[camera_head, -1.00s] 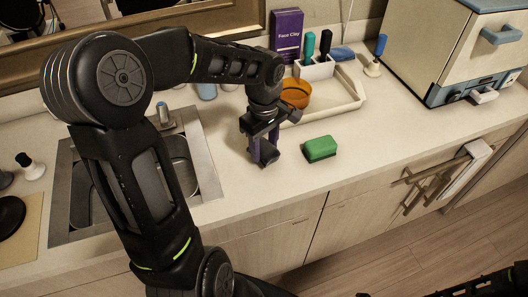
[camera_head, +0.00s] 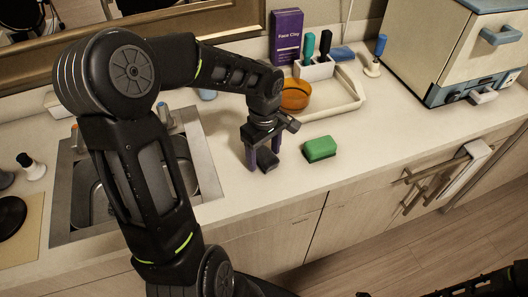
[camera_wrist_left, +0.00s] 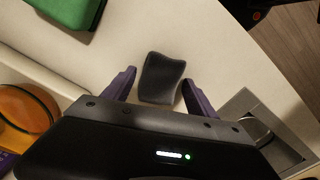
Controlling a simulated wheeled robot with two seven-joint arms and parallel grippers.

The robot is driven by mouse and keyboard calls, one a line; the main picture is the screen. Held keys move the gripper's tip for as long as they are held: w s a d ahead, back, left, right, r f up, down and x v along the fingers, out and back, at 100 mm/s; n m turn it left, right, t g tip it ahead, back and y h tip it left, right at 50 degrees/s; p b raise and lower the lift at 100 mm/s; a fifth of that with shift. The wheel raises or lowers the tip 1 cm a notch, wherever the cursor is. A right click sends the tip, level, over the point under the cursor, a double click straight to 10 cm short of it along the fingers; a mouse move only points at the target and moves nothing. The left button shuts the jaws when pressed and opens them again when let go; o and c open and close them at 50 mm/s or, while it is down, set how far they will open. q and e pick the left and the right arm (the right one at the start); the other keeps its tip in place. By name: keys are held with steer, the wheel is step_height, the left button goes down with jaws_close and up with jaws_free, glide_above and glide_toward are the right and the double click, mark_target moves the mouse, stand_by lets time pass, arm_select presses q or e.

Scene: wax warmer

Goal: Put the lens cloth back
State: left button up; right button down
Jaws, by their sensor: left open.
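A small dark grey, soft-looking folded piece, apparently the lens cloth (camera_head: 267,160), lies on the counter near its front edge. My left gripper (camera_head: 262,156) is over it, pointing down, with its purple fingers open. In the left wrist view the cloth (camera_wrist_left: 161,78) sits between and just beyond the two fingertips (camera_wrist_left: 158,84), with a gap on each side. It does not look gripped. My right gripper does not show; only a dark part of my right arm is at the bottom right corner.
A green block (camera_head: 319,149) lies just right of my left gripper. Behind are an orange bowl (camera_head: 295,95), a white tray (camera_head: 345,104), a bottle holder (camera_head: 314,69) and a purple Face Clay box (camera_head: 286,37). A sink (camera_head: 203,160) is left; a cream warmer cabinet (camera_head: 425,45) is right.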

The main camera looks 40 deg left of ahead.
mark_target(264, 154)
arm_select(q)
steer(key=shift+r, duration=0.1)
step_height(264, 154, up, 12)
steer(key=b, duration=0.2)
stand_by(1.0)
